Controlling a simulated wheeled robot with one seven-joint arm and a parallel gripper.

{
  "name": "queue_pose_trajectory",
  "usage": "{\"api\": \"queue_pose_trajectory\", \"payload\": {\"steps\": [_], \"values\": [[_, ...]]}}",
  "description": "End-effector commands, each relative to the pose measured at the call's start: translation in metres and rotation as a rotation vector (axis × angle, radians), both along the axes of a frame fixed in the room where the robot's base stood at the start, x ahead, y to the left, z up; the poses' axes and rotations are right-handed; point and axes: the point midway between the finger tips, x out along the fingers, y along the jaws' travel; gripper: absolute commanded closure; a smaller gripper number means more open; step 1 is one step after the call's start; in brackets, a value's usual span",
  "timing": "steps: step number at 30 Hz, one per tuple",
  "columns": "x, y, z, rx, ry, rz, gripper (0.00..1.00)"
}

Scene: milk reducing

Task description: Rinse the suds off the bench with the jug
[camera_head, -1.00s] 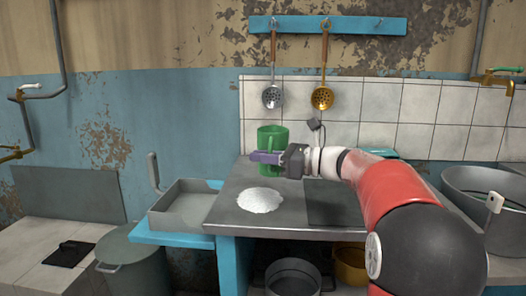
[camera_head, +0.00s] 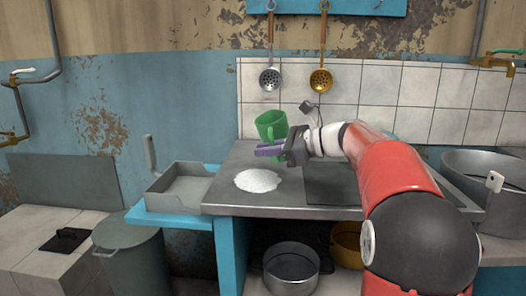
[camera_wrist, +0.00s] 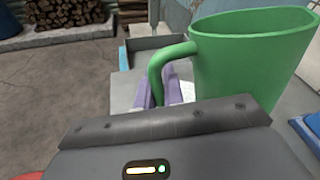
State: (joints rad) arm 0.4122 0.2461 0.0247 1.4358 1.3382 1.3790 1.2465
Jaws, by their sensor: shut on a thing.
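The green jug (camera_head: 271,124) is held above the grey bench (camera_head: 230,195), near the tiled wall, and tilts to the left. My gripper (camera_head: 268,151) has purple fingers and is shut on the jug's handle. In the wrist view the jug (camera_wrist: 250,60) fills the upper right, and its handle (camera_wrist: 165,65) runs down between my fingers (camera_wrist: 160,92). The white suds (camera_head: 257,180) lie in a round patch on the bench, below and slightly left of the jug. The jug's inside is mostly hidden.
A grey tray with raised walls (camera_head: 180,190) sits left of the bench on a blue stand. A large metal pot (camera_head: 490,185) stands at the right. Two skimmers (camera_head: 270,78) hang on the wall behind. A lidded bin (camera_head: 130,265) stands at lower left.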

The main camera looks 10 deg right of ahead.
Motion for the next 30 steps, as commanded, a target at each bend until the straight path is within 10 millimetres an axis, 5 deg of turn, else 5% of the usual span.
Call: {"api": "queue_pose_trajectory", "payload": {"steps": [30], "values": [[0.007, -0.027, -0.028, -0.583, -0.157, 0.0, 1.0]]}}
